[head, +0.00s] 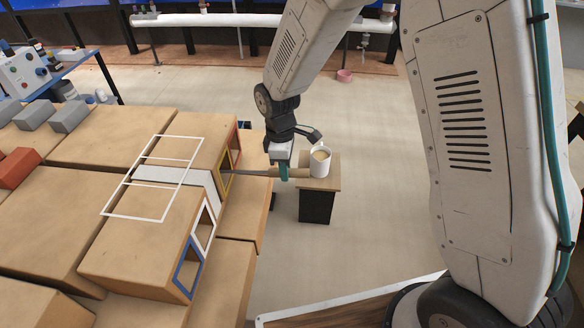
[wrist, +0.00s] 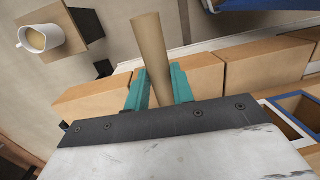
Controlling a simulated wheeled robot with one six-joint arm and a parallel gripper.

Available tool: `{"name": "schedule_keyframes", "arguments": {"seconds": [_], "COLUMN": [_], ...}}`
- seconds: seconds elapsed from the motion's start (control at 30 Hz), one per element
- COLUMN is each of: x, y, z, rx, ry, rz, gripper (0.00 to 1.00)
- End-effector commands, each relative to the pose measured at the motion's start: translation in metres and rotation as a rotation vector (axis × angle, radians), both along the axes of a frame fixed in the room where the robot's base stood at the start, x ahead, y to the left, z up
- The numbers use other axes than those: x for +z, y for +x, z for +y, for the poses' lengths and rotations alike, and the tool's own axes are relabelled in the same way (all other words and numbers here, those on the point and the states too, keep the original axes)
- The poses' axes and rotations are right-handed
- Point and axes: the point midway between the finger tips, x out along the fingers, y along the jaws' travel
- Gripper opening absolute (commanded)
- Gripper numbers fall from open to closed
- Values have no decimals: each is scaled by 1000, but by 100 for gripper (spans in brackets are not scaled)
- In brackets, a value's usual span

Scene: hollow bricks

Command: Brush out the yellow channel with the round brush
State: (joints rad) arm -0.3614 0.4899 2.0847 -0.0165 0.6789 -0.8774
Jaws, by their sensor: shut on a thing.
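The round brush has a tan cylindrical handle (head: 300,173) and a thin grey shaft (head: 250,173). My gripper (head: 284,172) is shut on the handle, which also shows between the teal fingers in the wrist view (wrist: 150,50). The brush lies about level, its shaft pointing left to the yellow channel (head: 225,178), a yellow-rimmed opening in the end face of a hollow brick. The shaft's far end meets that opening and the bristle head is not visible; it appears to be inside. My gripper is outside, right of the brick face.
Beside the yellow opening are red (head: 236,143), white (head: 202,228) and blue (head: 187,268) rimmed openings. A white mug (head: 320,161) stands on a small table (head: 327,182) close behind my gripper. Open floor lies right of the bricks.

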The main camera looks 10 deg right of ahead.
Motion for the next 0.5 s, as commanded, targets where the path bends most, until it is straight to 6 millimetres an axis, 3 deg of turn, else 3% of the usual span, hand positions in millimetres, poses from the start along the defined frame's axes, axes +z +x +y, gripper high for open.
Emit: {"name": "schedule_keyframes", "arguments": {"seconds": [0.5], "x": [0], "y": [3], "z": [8], "rx": [0], "ry": [0], "rz": [0], "gripper": [6]}}
